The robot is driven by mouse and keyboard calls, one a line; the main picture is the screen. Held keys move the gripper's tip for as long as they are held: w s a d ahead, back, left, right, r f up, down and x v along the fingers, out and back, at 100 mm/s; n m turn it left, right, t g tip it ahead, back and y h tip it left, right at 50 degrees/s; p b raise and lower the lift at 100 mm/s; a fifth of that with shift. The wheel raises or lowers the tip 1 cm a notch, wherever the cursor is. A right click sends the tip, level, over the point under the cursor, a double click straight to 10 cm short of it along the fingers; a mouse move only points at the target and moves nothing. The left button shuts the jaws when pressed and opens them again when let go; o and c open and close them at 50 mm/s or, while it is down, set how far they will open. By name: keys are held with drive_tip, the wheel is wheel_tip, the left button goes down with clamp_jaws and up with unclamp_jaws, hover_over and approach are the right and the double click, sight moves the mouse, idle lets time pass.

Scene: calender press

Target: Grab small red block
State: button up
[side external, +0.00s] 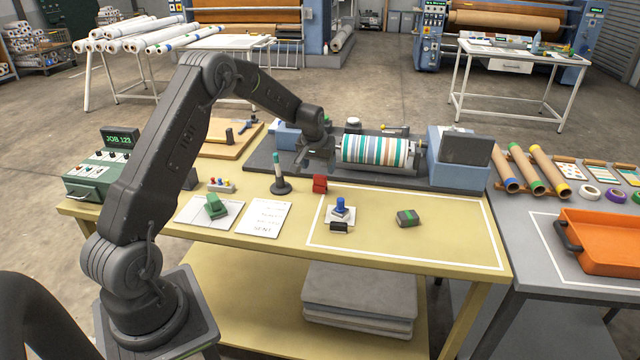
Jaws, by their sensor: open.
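A small red block (320,184) stands on the yellow table (400,258), in front of the grey base of the striped roller. My gripper (306,166) is above and slightly left of the red block, close to the left end of the striped roller (377,150). The gripper is open. The fingers are small and dark in this view, and I see nothing between them. The red block is apart from the fingers as far as this view shows.
A dark post with a green and white top (279,174) stands left of the block. A blue-knobbed stamp (341,208), a dark green-banded block (408,218) and a green block (215,206) lie nearer the front. The white-outlined area's right side is clear.

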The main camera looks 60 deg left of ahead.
sight(320, 176)
drive_tip(key=x, duration=0.7)
drive_tip(key=shift+f, duration=0.4)
drive_tip(key=c, duration=1)
